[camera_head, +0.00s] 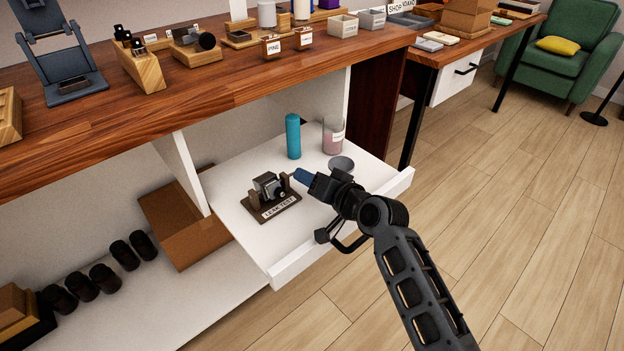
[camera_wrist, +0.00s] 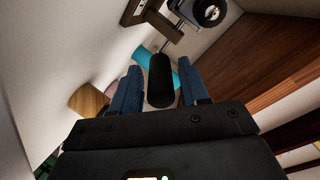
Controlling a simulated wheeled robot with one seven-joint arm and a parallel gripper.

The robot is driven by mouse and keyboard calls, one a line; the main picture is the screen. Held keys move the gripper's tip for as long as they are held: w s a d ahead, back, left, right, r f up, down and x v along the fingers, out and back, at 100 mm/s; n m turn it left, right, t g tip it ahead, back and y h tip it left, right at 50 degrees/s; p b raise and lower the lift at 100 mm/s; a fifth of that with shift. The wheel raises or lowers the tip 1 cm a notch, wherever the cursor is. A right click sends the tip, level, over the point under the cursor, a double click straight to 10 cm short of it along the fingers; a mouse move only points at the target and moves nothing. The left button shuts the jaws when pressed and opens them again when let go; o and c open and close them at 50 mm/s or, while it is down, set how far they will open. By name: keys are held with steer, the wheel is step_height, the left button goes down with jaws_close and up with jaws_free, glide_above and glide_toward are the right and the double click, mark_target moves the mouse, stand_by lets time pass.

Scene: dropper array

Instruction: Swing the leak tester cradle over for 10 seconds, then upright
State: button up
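The leak tester cradle (camera_head: 270,190) stands on a white pull-out shelf, with a "LEAK TEST" label on its dark base. A grey, camera-like box with a round lens sits between its wooden posts; it looks roughly upright. In the wrist view the lens (camera_wrist: 208,11) is at the top, and a metal rod runs from the frame to a black cylindrical handle (camera_wrist: 160,80). My gripper (camera_head: 300,175) is at the cradle's right side. In the wrist view its blue fingers (camera_wrist: 157,92) are apart, one on each side of the handle, with narrow gaps visible. The handle is hidden in the head view.
A teal cylinder (camera_head: 293,137), a glass with pink contents (camera_head: 333,138) and a dark round dish (camera_head: 341,163) stand behind my gripper on the shelf (camera_head: 240,222). The wooden worktop (camera_head: 235,80) overhangs the shelf's back. Open floor lies to the right.

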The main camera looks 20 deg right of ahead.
jaws_close()
steer(key=shift+r+p, duration=0.2)
steer(key=shift+p, duration=0.2)
